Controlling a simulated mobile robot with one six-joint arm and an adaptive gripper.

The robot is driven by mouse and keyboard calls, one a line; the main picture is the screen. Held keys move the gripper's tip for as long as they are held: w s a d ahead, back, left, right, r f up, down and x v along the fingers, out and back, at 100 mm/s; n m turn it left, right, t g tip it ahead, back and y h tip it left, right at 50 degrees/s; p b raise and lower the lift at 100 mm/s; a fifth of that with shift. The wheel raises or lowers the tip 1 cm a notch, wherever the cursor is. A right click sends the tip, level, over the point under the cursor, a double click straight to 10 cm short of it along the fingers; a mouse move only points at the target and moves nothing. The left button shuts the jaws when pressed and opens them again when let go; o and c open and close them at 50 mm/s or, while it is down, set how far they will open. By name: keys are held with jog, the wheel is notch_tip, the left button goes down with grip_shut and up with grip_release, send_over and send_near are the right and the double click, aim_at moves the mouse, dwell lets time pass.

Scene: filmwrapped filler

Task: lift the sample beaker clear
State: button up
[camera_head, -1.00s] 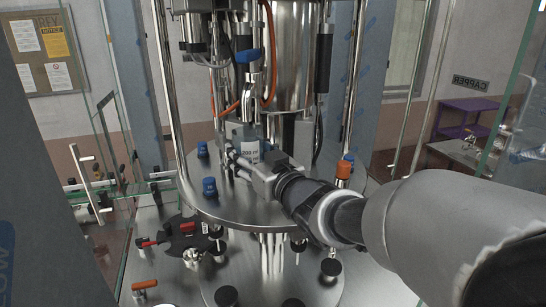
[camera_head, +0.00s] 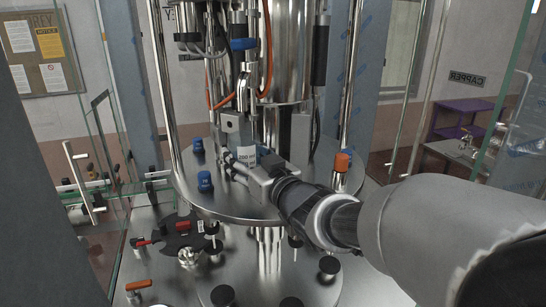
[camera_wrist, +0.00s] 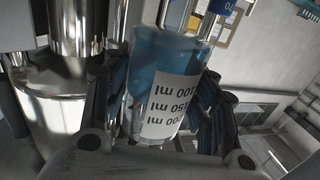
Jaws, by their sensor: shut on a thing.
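The sample beaker (camera_wrist: 160,75) is clear, with blue liquid and a white label marked in ml. It fills the middle of the wrist view and appears upside down there. Its white label (camera_head: 246,153) shows in the head view, below the filling nozzle. My gripper (camera_head: 240,160) is shut on the beaker from the right side. In the wrist view its dark ribbed fingers (camera_wrist: 160,105) stand on both sides of the beaker. The beaker's base is hidden in the head view by my gripper, so I cannot tell whether it touches the round steel plate (camera_head: 205,207).
A steel nozzle with a blue fitting (camera_head: 243,44) hangs above the beaker. Blue-capped parts (camera_head: 205,181) stand to the left, and an orange-capped post (camera_head: 342,161) to the right. Steel columns and glass guard panels (camera_head: 505,95) surround the machine.

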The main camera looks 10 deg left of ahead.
jog(key=shift+f+b, duration=2.8)
jog(key=shift+f, duration=0.15)
jog(key=shift+s, duration=0.1)
jog(key=s+a+b, duration=0.1)
jog(key=s+b, duration=0.8)
jog(key=s, duration=0.7)
jog(key=shift+s, duration=0.4)
jog(key=shift+a, duration=0.1)
